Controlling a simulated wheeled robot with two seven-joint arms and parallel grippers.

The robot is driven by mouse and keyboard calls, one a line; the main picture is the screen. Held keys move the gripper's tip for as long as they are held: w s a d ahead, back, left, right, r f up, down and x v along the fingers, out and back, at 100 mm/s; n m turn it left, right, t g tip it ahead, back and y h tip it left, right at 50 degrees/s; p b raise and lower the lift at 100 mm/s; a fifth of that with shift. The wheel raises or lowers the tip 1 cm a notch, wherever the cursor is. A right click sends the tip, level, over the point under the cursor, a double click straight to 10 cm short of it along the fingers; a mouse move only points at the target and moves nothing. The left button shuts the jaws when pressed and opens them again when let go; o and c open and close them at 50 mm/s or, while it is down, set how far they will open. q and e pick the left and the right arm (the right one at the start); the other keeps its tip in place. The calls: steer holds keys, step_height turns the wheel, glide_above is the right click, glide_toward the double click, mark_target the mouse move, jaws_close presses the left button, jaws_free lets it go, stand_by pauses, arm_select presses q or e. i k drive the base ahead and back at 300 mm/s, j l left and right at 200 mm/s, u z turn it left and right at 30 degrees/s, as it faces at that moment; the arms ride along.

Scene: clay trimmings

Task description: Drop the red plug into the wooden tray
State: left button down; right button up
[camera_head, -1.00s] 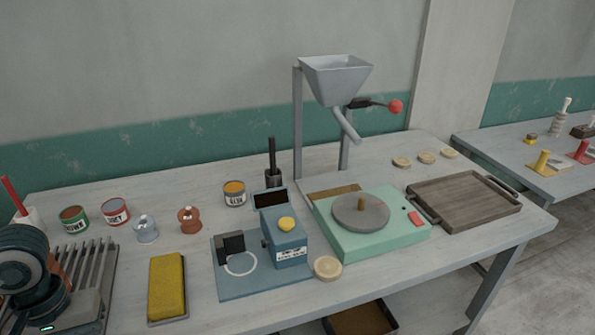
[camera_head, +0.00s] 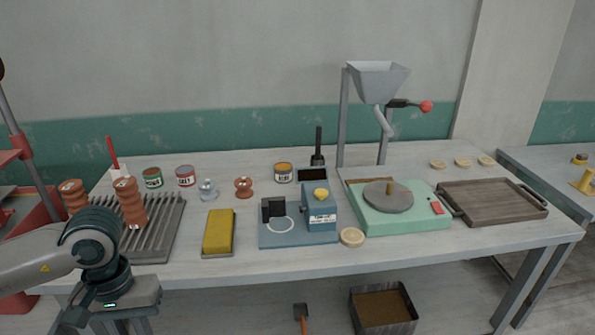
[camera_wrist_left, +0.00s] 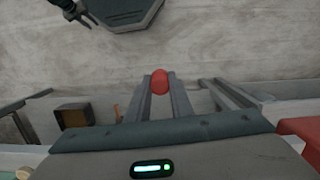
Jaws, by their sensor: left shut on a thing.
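The red plug (camera_wrist_left: 159,82) is a rounded red piece held between the fingertips of my left gripper (camera_wrist_left: 159,88) in the left wrist view, with bare floor behind it. In the head view my left wrist is at the lower left, in front of the table's near edge; its fingers and the plug are hidden there. The wooden tray (camera_head: 493,203) is brown with dark handles and lies at the table's right end, far from my left gripper. A dark pronged end, seemingly my right gripper (camera_wrist_left: 88,20), shows at the wrist view's top left; its opening is unclear.
Between them on the table stand a slatted rack (camera_head: 160,235), a yellow block (camera_head: 219,230), a blue device (camera_head: 285,237) and a green wheel unit (camera_head: 405,219) below a hopper (camera_head: 378,80). A bin (camera_head: 383,309) sits under the table. The tray's surface looks clear.

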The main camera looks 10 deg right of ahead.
mark_target(485, 198)
steer(key=z, duration=2.05)
steer(key=k+j, duration=0.1)
steer(key=j, duration=0.3)
steer(key=k+j, duration=0.1)
steer(key=j, duration=0.25)
steer(key=k+j, duration=0.1)
steer(key=j, duration=0.3)
steer(key=k+j, duration=0.1)
steer(key=j, duration=0.25)
